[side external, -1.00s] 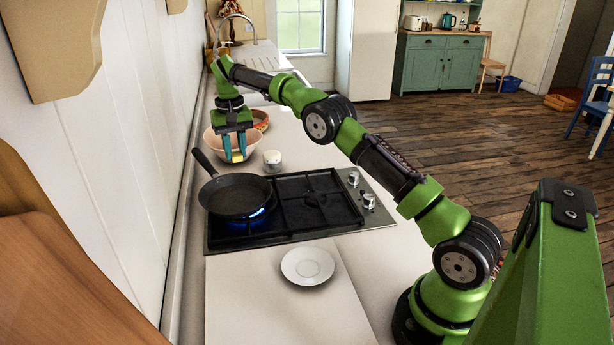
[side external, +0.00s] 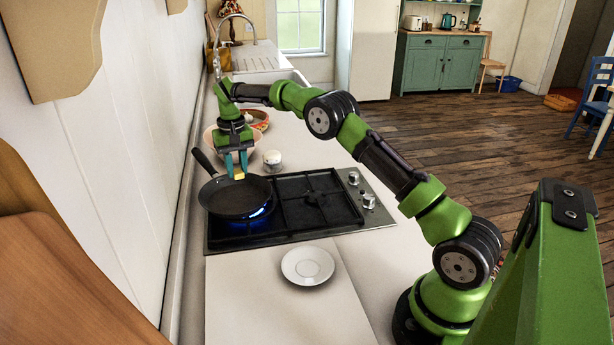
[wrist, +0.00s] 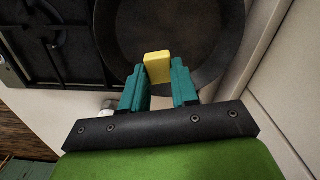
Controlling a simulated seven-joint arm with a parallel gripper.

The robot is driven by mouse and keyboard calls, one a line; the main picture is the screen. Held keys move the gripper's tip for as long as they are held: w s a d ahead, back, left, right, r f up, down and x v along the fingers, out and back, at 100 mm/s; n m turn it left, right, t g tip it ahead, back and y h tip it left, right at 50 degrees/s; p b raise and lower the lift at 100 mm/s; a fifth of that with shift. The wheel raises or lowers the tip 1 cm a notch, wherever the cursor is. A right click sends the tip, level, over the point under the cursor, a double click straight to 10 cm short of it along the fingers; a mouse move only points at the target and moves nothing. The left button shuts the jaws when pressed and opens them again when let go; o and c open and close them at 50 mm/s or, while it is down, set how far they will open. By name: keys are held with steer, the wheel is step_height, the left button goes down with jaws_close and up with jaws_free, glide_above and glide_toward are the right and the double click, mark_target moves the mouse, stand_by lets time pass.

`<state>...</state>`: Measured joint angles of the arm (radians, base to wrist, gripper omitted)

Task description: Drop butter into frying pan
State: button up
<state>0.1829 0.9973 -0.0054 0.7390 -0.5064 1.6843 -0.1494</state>
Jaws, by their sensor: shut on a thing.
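The yellow butter (wrist: 158,67) is held between the teal fingers of my gripper (wrist: 160,85). In the side external view the butter (side external: 239,176) shows as a small yellow piece at the fingertips of my gripper (side external: 237,172). The black frying pan (side external: 236,197) sits on the left burner of the stove, with a blue flame under it and its handle pointing to the back left. My gripper points down over the far edge of the pan. In the wrist view the butter is in front of the pan (wrist: 205,25). The exact height above the pan is hard to tell.
The gas stove (side external: 315,207) has free burners to the right of the pan. A small white pot (side external: 272,160) and a pinkish bowl (side external: 212,139) stand behind it. A patterned bowl (side external: 262,120) is farther back. A white saucer (side external: 307,265) lies empty on the front counter.

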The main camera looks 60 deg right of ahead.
steer(key=o, duration=0.7)
steer(key=shift+r, duration=3.75)
